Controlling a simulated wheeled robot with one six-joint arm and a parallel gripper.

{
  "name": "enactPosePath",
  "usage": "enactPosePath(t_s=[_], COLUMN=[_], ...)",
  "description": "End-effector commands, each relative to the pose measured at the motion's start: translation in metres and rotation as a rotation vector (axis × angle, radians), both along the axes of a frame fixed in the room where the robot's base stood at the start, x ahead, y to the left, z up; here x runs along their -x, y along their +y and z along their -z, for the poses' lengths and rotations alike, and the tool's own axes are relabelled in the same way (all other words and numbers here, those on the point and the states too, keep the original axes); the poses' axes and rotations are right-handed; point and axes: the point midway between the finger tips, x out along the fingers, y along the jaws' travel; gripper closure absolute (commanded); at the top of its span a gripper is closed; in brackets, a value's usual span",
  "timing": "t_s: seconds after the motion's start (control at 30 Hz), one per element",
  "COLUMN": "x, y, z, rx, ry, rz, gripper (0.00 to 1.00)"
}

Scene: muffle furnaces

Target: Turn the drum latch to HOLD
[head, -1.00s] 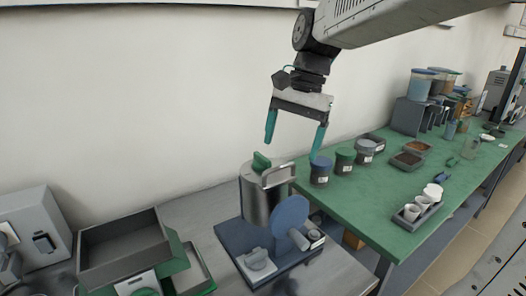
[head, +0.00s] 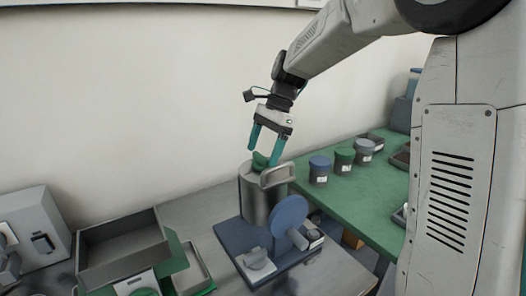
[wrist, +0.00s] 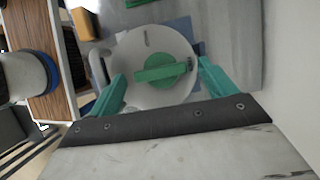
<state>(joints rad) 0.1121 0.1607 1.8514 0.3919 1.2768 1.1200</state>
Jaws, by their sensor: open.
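The metal drum (head: 262,203) stands upright on a blue base plate (head: 231,236) on the grey bench. Its green latch (head: 260,160) is on top of the lid; in the wrist view the latch (wrist: 160,74) is a round green knob with a raised bar lying nearly crosswise. A dark mark shows on the lid (wrist: 150,50) near its far edge; I cannot read any lettering. My gripper (head: 264,148) points down over the drum, open, with its teal fingertips on either side of the latch. In the wrist view the fingers (wrist: 160,80) stand apart from the latch bar.
A blue disc (head: 290,214) and a grey knob (head: 256,258) share the base plate. An open grey box (head: 122,246) stands left. Several lidded jars, including a blue-lidded one (head: 319,171), stand on the green bench.

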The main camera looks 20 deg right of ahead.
Motion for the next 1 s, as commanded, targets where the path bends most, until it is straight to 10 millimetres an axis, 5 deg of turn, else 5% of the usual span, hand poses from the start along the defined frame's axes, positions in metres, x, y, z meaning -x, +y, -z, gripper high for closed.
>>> enactPosePath(t_s=[0.37,0.57,1.0], x=[0.0010,0.0010,-0.0001], y=[0.0035,0.0034,0.0033], z=[0.0089,0.0087,0.0086], rx=[0.001,0.001,0.002], ry=[-0.001,-0.001,-0.001], rz=[0.000,-0.001,-0.079], gripper=[0.16,0.61,0.61])
